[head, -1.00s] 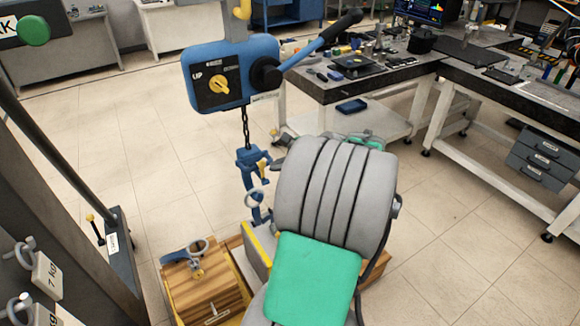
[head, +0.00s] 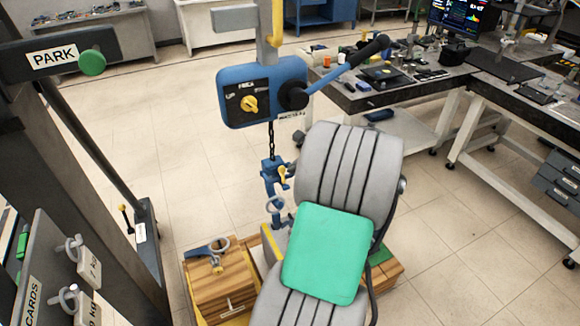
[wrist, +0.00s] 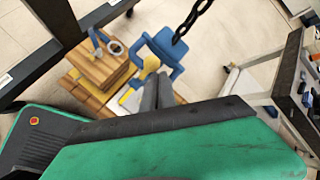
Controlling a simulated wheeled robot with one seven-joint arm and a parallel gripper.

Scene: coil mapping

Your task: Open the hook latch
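A blue hook (head: 273,186) with a small yellow latch piece (head: 284,176) hangs on a dark chain under a blue hoist box (head: 262,92). A pale ring shows beside its lower part. In the wrist view the blue hook (wrist: 160,50) hangs near the picture centre, below the chain. What look like my gripper's dark fingers (wrist: 157,90) point up toward it from just below. They seem close together, but their gap is unclear. In the head view my grey arm with its green pad hides my gripper. I cannot tell whether the latch is open or shut.
Wooden blocks (head: 219,283) with a metal shackle on top stand below the hook. A post with a PARK sign (head: 55,58) and a rack with hanging weights (head: 88,262) are at left. A workbench (head: 400,95) stands at right.

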